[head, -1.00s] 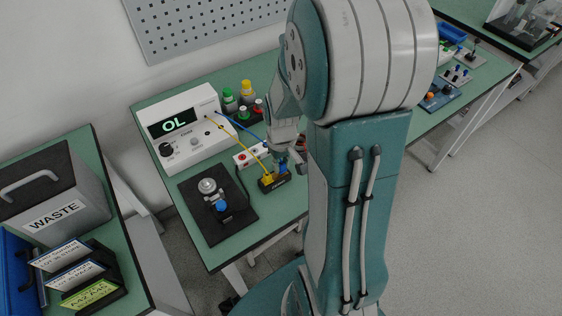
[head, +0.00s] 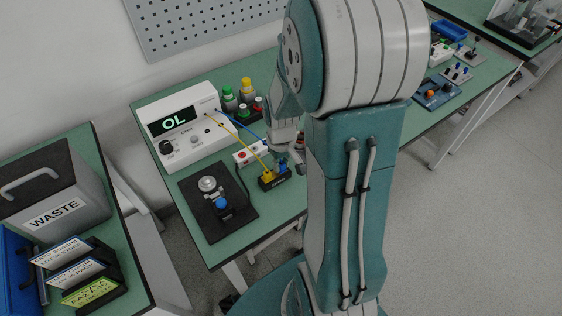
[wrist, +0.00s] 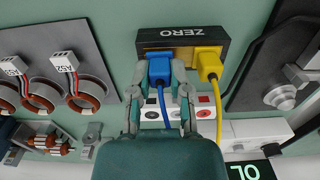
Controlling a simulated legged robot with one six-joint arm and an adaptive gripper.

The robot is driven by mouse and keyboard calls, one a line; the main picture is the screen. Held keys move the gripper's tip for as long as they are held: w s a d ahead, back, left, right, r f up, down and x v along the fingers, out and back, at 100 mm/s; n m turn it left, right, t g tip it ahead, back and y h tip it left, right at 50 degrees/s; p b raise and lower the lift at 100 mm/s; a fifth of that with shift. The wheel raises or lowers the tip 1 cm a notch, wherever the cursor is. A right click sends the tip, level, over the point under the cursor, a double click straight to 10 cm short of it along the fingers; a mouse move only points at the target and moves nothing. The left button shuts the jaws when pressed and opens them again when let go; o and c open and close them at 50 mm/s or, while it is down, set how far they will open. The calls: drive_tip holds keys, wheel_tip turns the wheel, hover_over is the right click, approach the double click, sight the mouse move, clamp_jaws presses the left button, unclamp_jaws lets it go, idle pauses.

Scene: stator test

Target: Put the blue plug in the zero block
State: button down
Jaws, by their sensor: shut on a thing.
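The black zero block (wrist: 222,40), marked ZERO, is at the top middle of the wrist view; it is also on the bench in the head view (head: 272,184). My gripper (wrist: 157,82) is shut on the blue plug (wrist: 160,70), with a finger on each side. The plug's front end is at the block's left opening and hides most of it. I cannot tell how deep it sits. The yellow plug (wrist: 209,64) sits at the block's right opening, beside the blue one. In the head view, my gripper (head: 285,160) is just above the block, partly hidden by my arm.
The meter (head: 190,130) reads OL, and the blue and yellow leads run from it. A white socket strip (head: 246,157) lies just behind the block. A black fixture plate (head: 222,220) is to the left. Coils on a grey plate (wrist: 75,85) are nearby.

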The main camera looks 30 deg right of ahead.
drive_tip(key=shift+f, duration=0.15)
drive_tip(key=c, duration=0.5)
unclamp_jaws()
wheel_tip(320, 180, up, 12)
idle(0.9)
